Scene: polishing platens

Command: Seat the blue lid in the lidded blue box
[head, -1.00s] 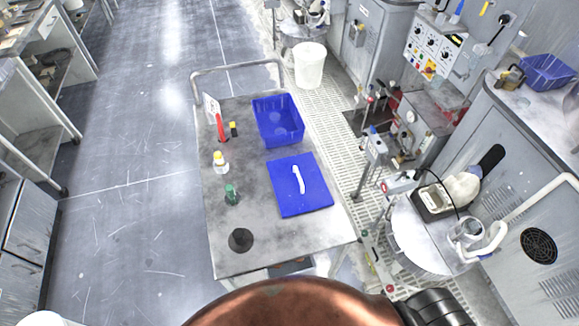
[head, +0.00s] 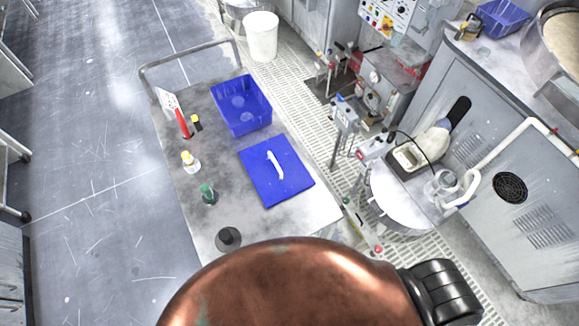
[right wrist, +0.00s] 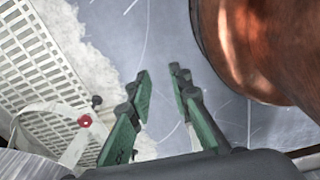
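The blue box (head: 240,122) stands open on the cart top (head: 215,160) in the head view, toward the cart's handle end. Its inside shows and looks empty apart from pale round marks on the bottom. The blue lid (head: 265,189) lies flat on the cart beside the box, on the near side, with its white handle (head: 275,163) facing up. My right gripper (right wrist: 160,75) shows in the right wrist view, its green fingers apart with nothing between them, above the floor. It is away from the box and lid. My left gripper is not in view.
On the cart's left side stand a yellow-capped bottle (head: 190,162), a green bottle (head: 208,194), a red item (head: 183,124) and a dark disc (head: 228,239). A white bucket (head: 261,37) stands behind. Polishing machines (head: 405,195) line the right. The floor (head: 90,150) is open at left.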

